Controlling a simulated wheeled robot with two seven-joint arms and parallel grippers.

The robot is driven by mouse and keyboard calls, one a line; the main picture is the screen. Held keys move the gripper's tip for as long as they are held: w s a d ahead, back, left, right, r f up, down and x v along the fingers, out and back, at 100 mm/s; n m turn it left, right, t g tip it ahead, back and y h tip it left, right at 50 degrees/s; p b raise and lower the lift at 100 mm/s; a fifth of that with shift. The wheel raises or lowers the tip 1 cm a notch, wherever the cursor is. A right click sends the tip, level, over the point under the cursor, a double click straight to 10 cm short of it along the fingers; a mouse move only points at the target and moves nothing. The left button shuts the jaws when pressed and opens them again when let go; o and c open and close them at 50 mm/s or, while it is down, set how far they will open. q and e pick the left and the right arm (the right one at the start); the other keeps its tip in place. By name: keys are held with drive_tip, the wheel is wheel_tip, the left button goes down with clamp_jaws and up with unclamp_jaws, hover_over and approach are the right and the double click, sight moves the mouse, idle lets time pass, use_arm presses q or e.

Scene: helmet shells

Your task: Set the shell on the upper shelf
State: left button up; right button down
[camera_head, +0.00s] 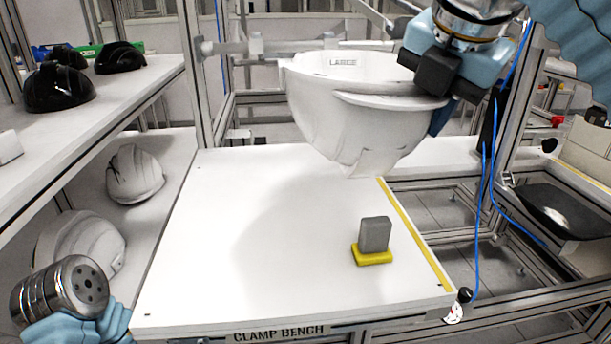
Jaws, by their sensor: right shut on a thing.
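A white helmet shell (350,125) with a label reading "LARGE" hangs upside down in the air above the clamp bench. My right gripper (438,88) is shut on its rim at the right. The upper shelf (120,98) is at the left and holds several black shells (58,86). The lower shelf (170,165) beneath it holds white shells (134,174). At the lower left my left arm (70,290) shows only a grey cylindrical end with holes; no left gripper fingers are seen.
The white clamp bench (230,260) is mostly bare. A grey block on a yellow base (374,240) stands near its right side. A metal frame post (195,75) rises between the upper shelf and the held shell. A black shell (560,208) lies at the right.

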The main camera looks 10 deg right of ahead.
drive_tip(key=w+a+f, duration=0.1)
drive_tip(key=w, duration=0.1)
drive_tip(key=w+a+f, duration=0.1)
drive_tip(key=w, duration=0.2)
drive_tip(key=w+a+f, duration=0.1)
drive_tip(key=w+f, duration=0.1)
drive_tip(key=w, duration=0.1)
drive_tip(key=shift+w, duration=0.1)
drive_tip(key=w+f, duration=0.1)
drive_tip(key=w+a+f, duration=0.1)
drive_tip(key=f, duration=0.1)
drive_tip(key=shift+w+f, duration=0.2)
drive_tip(key=shift+w, duration=0.05)
drive_tip(key=f, duration=0.1)
drive_tip(key=w+f, duration=0.1)
drive_tip(key=f, duration=0.1)
drive_tip(key=f+b, duration=0.1)
drive_tip(key=shift+w+a+f, duration=0.3)
drive_tip(key=shift+w+a, duration=0.05)
drive_tip(key=shift+w, duration=0.05)
drive_tip(key=shift+f, duration=0.35)
drive_tip(key=c, duration=0.9)
unclamp_jaws()
drive_tip(key=shift+f, duration=0.15)
